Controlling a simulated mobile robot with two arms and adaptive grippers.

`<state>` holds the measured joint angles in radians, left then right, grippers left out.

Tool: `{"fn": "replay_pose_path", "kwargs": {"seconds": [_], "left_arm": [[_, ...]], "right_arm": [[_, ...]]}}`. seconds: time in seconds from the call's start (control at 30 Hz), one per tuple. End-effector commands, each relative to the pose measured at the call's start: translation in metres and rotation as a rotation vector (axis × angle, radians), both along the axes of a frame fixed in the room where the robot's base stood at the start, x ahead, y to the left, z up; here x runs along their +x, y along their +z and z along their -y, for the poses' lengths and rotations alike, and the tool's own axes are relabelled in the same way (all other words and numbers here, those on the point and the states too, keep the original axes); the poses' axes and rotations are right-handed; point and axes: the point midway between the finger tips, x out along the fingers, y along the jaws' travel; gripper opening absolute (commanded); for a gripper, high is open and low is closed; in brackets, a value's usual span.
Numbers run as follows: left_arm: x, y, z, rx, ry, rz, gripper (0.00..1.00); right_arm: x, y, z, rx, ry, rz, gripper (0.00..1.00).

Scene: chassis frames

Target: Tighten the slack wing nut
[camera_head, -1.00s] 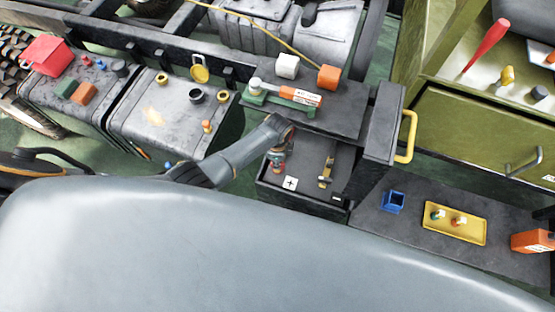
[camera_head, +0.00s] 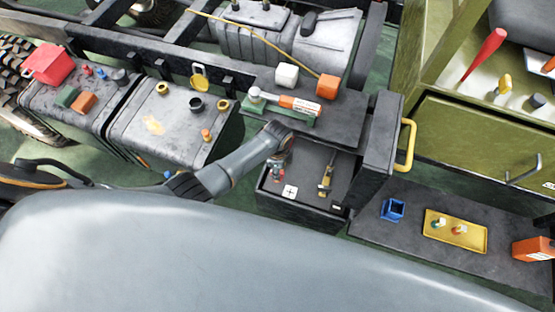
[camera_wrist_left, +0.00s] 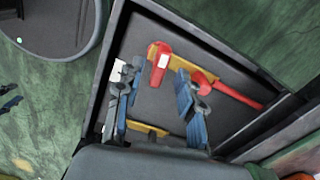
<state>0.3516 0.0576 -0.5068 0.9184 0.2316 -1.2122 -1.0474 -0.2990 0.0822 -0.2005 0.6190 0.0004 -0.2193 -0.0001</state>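I cannot pick out the wing nut for certain in either view. An open dark box (camera_head: 306,200) holds a white plus label (camera_head: 290,191) and a narrow brass-yellow fitting (camera_head: 326,178). My left arm reaches in from the left, and my left gripper (camera_head: 278,170) hangs over the box's left part, partly hidden by the wrist. In the left wrist view its two blue-padded fingers (camera_wrist_left: 158,78) are apart, with nothing clearly held between them. Beyond them lie a red part (camera_wrist_left: 159,57) with a white label and a red bar (camera_wrist_left: 228,92). My right gripper is out of view.
A dark shelf (camera_head: 345,125) behind the box bears a green-and-orange tool (camera_head: 290,104), a white block (camera_head: 287,75) and an orange block (camera_head: 327,87). A yellow handle (camera_head: 408,145) stands to the right. A yellow tray (camera_head: 437,232) and blue bin (camera_head: 393,209) lie further right.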

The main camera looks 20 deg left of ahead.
Motion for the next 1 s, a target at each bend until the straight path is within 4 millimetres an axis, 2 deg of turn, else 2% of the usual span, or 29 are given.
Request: {"fn": "replay_pose_path", "kwargs": {"seconds": [0.17, 0.4, 0.6, 0.77, 1.0], "left_arm": [[0.0, 0.025, 0.0, -0.001, -0.001, 0.003, 0.38], [0.0, 0.072, 0.0, 0.001, -0.001, 0.004, 0.38], [0.0, 0.101, 0.0, -0.001, -0.001, 0.002, 0.38], [0.0, 0.11, 0.0, 0.0, 0.0, 0.0, 0.38], [0.0, 0.111, 0.0, 0.0, 0.0, 0.0, 0.38]], "right_arm": [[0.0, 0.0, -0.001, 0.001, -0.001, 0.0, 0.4], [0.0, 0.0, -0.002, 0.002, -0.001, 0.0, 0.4], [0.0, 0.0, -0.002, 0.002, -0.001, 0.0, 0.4], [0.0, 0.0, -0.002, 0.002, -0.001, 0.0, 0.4], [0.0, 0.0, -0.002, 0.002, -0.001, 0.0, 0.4]]}}
